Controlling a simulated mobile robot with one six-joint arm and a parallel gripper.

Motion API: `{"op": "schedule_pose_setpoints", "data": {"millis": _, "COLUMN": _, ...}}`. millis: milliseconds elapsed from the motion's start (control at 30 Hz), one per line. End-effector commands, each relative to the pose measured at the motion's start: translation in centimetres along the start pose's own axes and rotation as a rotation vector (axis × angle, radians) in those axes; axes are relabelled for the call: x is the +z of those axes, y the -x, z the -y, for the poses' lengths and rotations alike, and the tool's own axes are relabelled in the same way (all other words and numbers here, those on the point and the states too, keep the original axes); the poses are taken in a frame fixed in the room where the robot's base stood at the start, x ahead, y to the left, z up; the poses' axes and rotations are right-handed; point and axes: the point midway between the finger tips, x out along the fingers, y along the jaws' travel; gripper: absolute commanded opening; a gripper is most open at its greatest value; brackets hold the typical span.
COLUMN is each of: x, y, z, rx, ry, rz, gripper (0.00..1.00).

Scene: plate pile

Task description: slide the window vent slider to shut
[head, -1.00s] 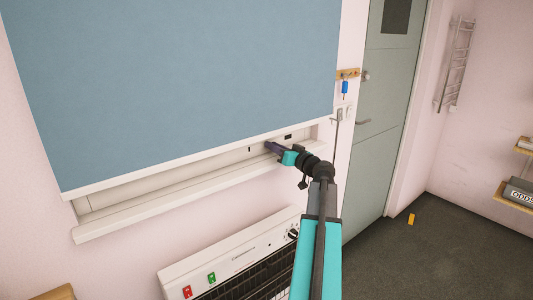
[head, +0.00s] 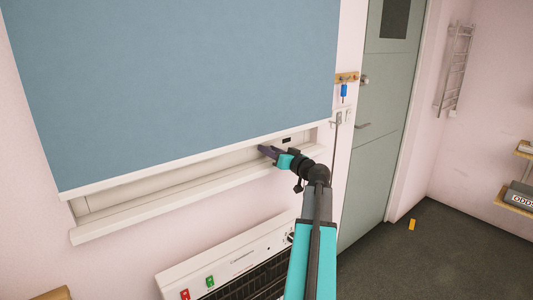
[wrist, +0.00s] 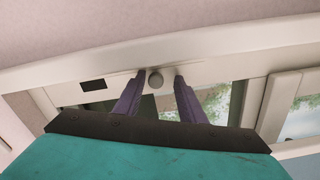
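The vent slider's round grey knob (wrist: 155,79) sits on the pale window rail (wrist: 220,76) in the wrist view. My gripper (wrist: 159,77) is open, with one purple fingertip on each side of the knob. The left fingertip is very close to the knob; a clear gap shows on the right. A dark vent slot (wrist: 93,85) lies left of the fingers in the wrist view. In the head view my gripper (head: 263,149) reaches the rail under the blue blind, and the dark slot (head: 286,140) is right of the fingertips. The knob is hidden there.
The blue blind (head: 190,80) hangs over most of the window. A white sill (head: 150,208) runs below the rail, and a heater (head: 235,260) stands under it. Key hooks (head: 346,78) and a grey-green door (head: 385,110) are to the right.

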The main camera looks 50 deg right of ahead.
Motion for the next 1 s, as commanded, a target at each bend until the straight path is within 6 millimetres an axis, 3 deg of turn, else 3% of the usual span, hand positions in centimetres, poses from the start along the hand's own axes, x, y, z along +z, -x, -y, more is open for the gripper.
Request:
{"op": "schedule_pose_setpoints", "data": {"millis": 367, "x": 0.1, "y": 2.2, "z": -0.1, "rx": 0.005, "ry": 0.001, "rz": -0.002, "gripper": 0.37}}
{"op": "schedule_pose_setpoints", "data": {"millis": 1000, "x": 0.1, "y": 11.8, "z": 0.0, "rx": 0.001, "ry": -0.001, "rz": -0.002, "gripper": 0.37}}
